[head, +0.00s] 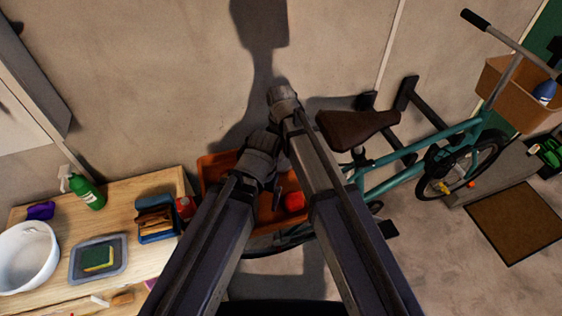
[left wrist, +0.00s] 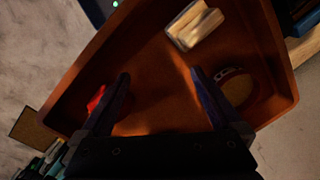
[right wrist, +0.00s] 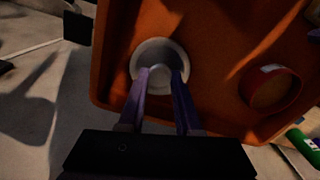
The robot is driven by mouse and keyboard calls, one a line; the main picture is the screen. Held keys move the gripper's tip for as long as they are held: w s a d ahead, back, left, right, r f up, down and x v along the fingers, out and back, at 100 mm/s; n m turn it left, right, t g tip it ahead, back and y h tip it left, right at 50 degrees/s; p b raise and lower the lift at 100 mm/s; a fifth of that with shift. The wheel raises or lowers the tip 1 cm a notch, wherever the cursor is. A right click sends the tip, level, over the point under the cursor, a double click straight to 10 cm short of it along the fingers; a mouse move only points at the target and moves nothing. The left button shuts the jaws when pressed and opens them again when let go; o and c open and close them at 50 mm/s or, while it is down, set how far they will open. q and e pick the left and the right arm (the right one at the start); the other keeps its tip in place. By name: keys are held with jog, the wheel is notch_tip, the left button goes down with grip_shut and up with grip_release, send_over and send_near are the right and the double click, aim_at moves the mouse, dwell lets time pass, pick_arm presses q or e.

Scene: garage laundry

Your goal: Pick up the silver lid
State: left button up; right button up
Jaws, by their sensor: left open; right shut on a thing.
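The silver lid (right wrist: 146,52) is a round, pale grey disc with a knob in the orange bin, in the right wrist view. My right gripper (right wrist: 161,73) is shut on its knob. In the head view my arms hide the lid, and I cannot make out the right fingertips. My left gripper (left wrist: 160,78) is open and empty over the same orange bin (left wrist: 155,80), with a finger at each side of bare bin floor.
The bin (head: 214,165) also holds a red item (head: 294,201), a pale block (left wrist: 193,26) and a round red-rimmed thing (right wrist: 272,88). A wooden table (head: 125,205) stands left; a teal bicycle (head: 385,182) stands right, its brown saddle (head: 355,128) close to my arms.

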aim_at(281, 156)
pick_arm(q)
jog(key=shift+r, duration=0.1)
pick_arm(e)
jog(key=shift+r, duration=0.1)
grip_shut()
pick_arm(q)
notch_tip(281, 156, up, 10)
jog(key=p, duration=1)
pick_arm(e)
notch_tip(281, 156, up, 10)
